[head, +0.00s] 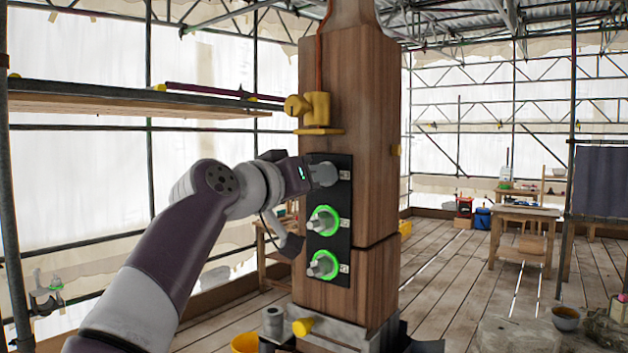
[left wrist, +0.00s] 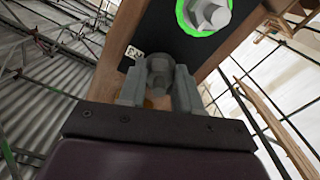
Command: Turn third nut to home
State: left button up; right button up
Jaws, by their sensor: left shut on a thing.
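A black plate (head: 329,205) on the front of the wooden post carries three nuts in a column. The middle nut (head: 323,221) and the bottom nut (head: 322,265) each sit in a lit green ring. My left gripper (head: 316,174) is at the top nut and mostly covers it. In the left wrist view, the two grey fingers of my left gripper (left wrist: 158,92) are shut on the top nut (left wrist: 159,66), one on each side. No green ring shows around it there. The green-ringed nut (left wrist: 207,14) beside it is clear of the fingers. My right gripper is out of view.
The wooden post (head: 362,110) stands upright, with a yellow fitting (head: 315,112) above the plate. A scaffold shelf (head: 130,95) runs behind my left arm. A wooden table (head: 523,214) stands far back right; plank floor between is mostly clear.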

pick_arm(q)
jog(key=shift+w+f, duration=0.1)
jog(key=shift+f, duration=0.15)
jog(key=o, duration=1)
jog(key=shift+o, duration=0.2)
jog(key=shift+r, duration=0.15)
jog(key=shift+s, duration=0.2)
jog(key=b+v, duration=0.6)
jog(key=v, duration=0.6)
jog(key=shift+s+a, duration=0.15)
